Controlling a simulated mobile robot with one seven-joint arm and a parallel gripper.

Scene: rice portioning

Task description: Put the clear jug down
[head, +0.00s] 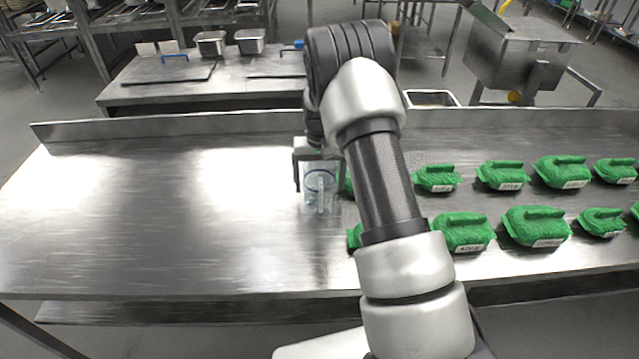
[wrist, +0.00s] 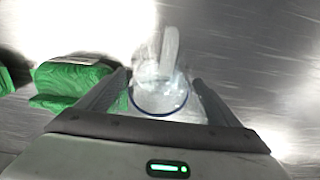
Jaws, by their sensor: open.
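The clear jug (head: 320,190) is see-through with a blue rim and stands upright on the steel table, left of my arm in the head view. In the wrist view the jug (wrist: 160,95) shows from above, its pale handle pointing away from my gripper. My gripper (wrist: 162,92) is open, with one finger on each side of the jug and visible gaps beside it. In the head view my gripper (head: 318,158) is at the jug's upper part, and my arm hides part of the scene just right of it.
Several green packs (head: 463,232) with white labels lie in two rows to the right. One green pack (wrist: 72,82) is close beside my left finger in the wrist view. The steel table (head: 130,220) is bare on the left. A raised ledge (head: 180,125) runs along its back.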

